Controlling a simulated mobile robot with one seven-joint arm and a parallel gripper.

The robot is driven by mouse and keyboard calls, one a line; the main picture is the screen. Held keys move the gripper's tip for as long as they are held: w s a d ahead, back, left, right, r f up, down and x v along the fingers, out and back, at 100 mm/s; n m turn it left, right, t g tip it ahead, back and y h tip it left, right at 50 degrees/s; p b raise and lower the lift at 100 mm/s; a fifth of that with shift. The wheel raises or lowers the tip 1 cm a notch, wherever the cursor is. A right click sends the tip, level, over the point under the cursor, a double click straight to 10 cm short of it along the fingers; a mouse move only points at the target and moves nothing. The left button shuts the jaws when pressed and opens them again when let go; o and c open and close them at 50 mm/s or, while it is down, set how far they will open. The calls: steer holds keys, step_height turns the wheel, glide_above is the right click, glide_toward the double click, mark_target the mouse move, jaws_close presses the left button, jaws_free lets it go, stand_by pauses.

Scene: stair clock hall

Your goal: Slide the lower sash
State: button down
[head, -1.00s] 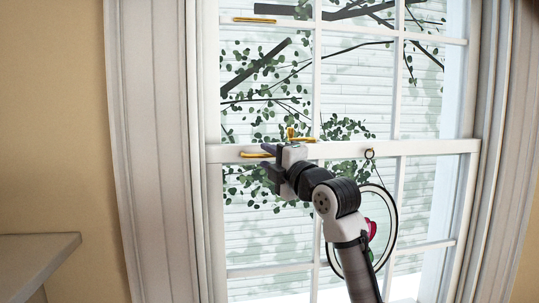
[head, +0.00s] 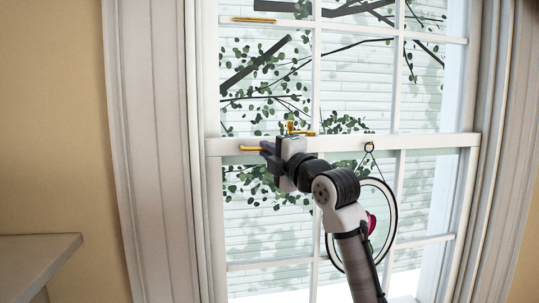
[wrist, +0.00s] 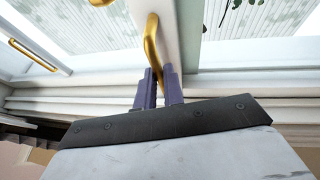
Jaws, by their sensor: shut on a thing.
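The lower sash (head: 430,142) is a white window frame with glass panes; its top rail crosses the middle of the head view. A gold bar handle (head: 250,149) sits on the left of that rail. My gripper (head: 265,148) is at the handle's right end. In the wrist view, the purple-grey fingers (wrist: 160,88) are shut on the curved gold handle (wrist: 152,45), hiding its lower part. A gold latch (head: 298,129) stands on the rail just right of and above my gripper.
A round ring ornament (head: 392,220) hangs from a small hook on the rail, partly behind my arm. Another gold handle (head: 254,20) is on the upper sash. A grey shelf (head: 35,250) juts out at the lower left. Casing (head: 150,150) frames the window.

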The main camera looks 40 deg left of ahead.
step_height(320, 180, up, 8)
steer(key=p, duration=0.3)
steer(key=c, duration=1.5)
jaws_free()
steer(key=b+v, duration=0.4)
steer(key=v, duration=1)
steer(key=shift+a, duration=0.1)
